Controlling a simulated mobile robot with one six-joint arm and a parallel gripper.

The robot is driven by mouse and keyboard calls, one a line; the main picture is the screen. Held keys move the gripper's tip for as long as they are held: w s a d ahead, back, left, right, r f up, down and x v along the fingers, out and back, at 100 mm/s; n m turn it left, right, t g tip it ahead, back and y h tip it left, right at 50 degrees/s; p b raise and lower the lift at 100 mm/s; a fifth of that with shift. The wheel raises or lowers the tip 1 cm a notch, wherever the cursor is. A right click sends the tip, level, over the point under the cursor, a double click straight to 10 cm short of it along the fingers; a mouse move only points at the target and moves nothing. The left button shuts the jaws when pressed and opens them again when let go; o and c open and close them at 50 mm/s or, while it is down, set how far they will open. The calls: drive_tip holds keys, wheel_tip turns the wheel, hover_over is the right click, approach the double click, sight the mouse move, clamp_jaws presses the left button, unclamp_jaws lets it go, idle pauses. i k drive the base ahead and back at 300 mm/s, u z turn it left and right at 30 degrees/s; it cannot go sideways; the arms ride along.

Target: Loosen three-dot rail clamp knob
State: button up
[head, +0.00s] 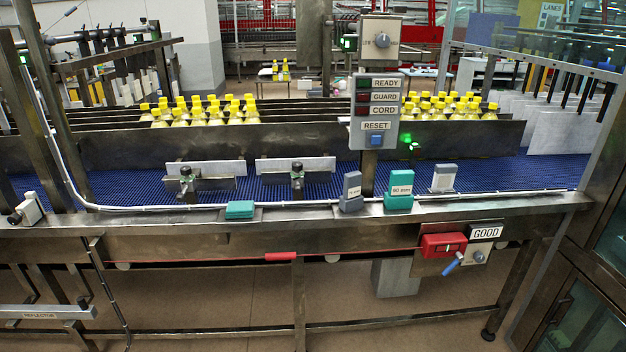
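Two rail clamps with dark knobs stand at the near side of the blue conveyor. The left clamp knob (186,171) is in front of a short pale rail plate (215,169). The right clamp knob (297,167) is in front of a second pale rail plate (318,164). Dot marks are too small to make out, so I cannot tell which knob is the three-dot one. My gripper is not in view.
A steel front beam (330,217) carries teal and grey blocks, including a teal block (398,197). A control panel (376,111) on a post (368,175) rises right of the clamps. Yellow-capped bottles (200,113) fill lanes behind. A red cord (280,256) runs below the beam.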

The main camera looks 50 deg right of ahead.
sight(297, 166)
drive_tip(key=z, duration=4.75)
drive_tip(key=i, duration=0.1)
drive_tip(key=u, duration=3.4)
drive_tip(key=k, duration=0.9)
drive_tip(key=u, duration=0.2)
drive_tip(key=i, duration=0.6)
drive_tip(key=z, duration=0.05)
